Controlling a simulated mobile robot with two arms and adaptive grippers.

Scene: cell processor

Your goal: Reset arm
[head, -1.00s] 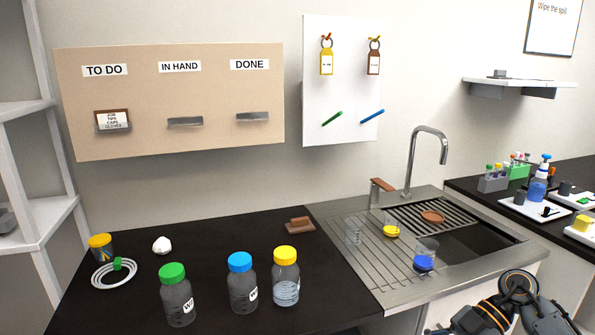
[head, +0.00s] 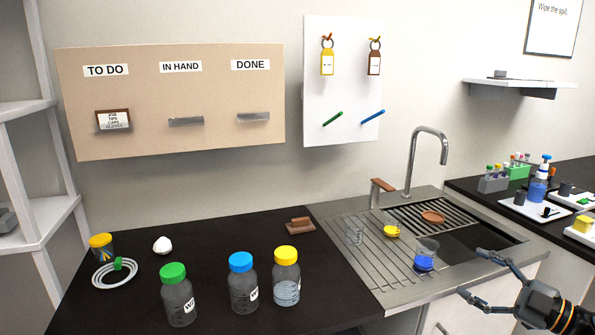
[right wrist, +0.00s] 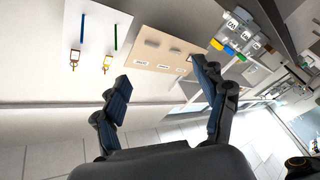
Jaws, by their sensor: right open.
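My right gripper (head: 472,272) is at the lower right of the head view, over the front edge of the sink counter. Its two fingers are spread wide with nothing between them. In the right wrist view the same open fingers (right wrist: 160,85) show, empty, with the tilted room behind them. My left gripper is not in view.
The sink (head: 470,243) holds a beaker with a blue base (head: 425,257) on its drainboard, near my right gripper. Bottles with green (head: 178,296), blue (head: 242,284) and yellow (head: 286,276) caps stand on the dark counter (head: 225,228). A tall faucet (head: 410,160) rises behind.

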